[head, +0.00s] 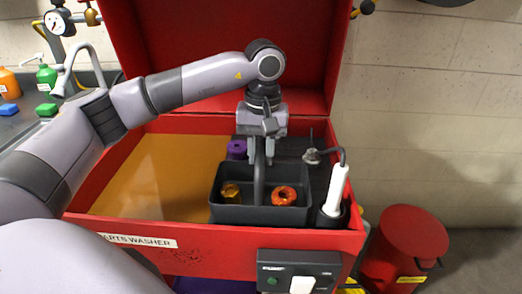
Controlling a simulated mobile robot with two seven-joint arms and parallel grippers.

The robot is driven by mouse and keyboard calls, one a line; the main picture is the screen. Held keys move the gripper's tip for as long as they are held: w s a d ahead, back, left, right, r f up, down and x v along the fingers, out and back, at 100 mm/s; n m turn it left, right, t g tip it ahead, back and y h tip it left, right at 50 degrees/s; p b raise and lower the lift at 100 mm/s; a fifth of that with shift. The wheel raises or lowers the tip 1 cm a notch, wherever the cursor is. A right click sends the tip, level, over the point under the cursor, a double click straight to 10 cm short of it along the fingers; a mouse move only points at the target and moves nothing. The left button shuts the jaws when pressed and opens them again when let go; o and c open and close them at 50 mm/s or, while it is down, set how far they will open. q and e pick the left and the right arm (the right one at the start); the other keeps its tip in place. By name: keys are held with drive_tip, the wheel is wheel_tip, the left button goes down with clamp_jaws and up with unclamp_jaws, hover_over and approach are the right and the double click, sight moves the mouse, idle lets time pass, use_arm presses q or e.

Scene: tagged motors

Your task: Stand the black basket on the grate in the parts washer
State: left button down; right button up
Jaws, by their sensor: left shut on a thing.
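The black basket (260,214) is in the right part of the red parts washer (200,238), level and upright. It holds a gold-yellow part (231,192) and an orange ring-like part (284,195). My left gripper (263,155) reaches down from above and is shut on the basket's upright handle (259,182). The dark grate (302,150) shows behind the basket. I cannot tell whether the basket's underside touches it, as the basket and the washer's front wall hide that. My right gripper is not in view.
A purple part (237,149) is behind the basket. A white-handled tool (336,190) stands in a dark holder at the basket's right. Amber liquid (155,175) fills the left side. The raised red lid (230,50) is behind; a red bin (408,245) stands right.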

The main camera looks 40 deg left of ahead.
use_arm(q)
drive_tip(key=shift+r, duration=0.1)
drive_tip(key=c, duration=0.8)
unclamp_jaws()
drive_tip(key=shift+f, duration=0.2)
wheel_tip(320, 180, up, 8)
drive_tip(key=shift+d+f, duration=0.1)
drive_tip(key=shift+f, duration=0.15)
